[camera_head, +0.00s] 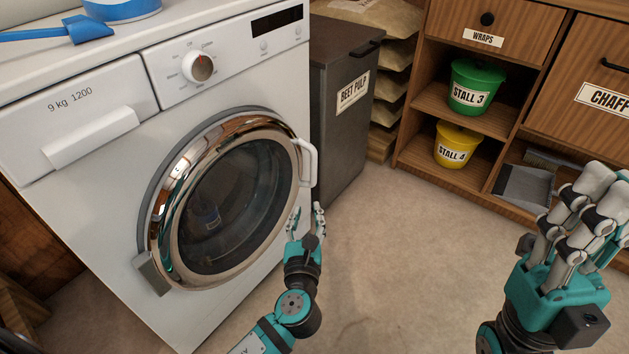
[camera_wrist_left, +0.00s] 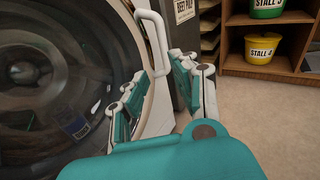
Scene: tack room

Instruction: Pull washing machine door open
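The white washing machine (camera_head: 110,200) stands at the left. Its round chrome-rimmed door (camera_head: 168,205) looks shut, with dark glass and a grey hinge block (camera_head: 150,272) at lower left. The white bar handle (camera_head: 311,160) is on the door's right edge; it also shows in the left wrist view (camera_wrist_left: 153,38). My left gripper (camera_head: 307,216) is open just below the handle, fingers pointing up. In the left wrist view, the handle's lower end lies between its fingers (camera_wrist_left: 160,85); contact is unclear. My right gripper (camera_head: 585,205) is away at the right, its fingers overlapping.
A dark beet pulp bin (camera_head: 341,125) stands close to the machine's right. Wooden shelves hold a green bucket (camera_head: 474,88) and a yellow bucket (camera_head: 456,144). A grey dustpan (camera_head: 524,187) sits lower right. A blue brush (camera_head: 85,30) lies on the machine. The middle floor is clear.

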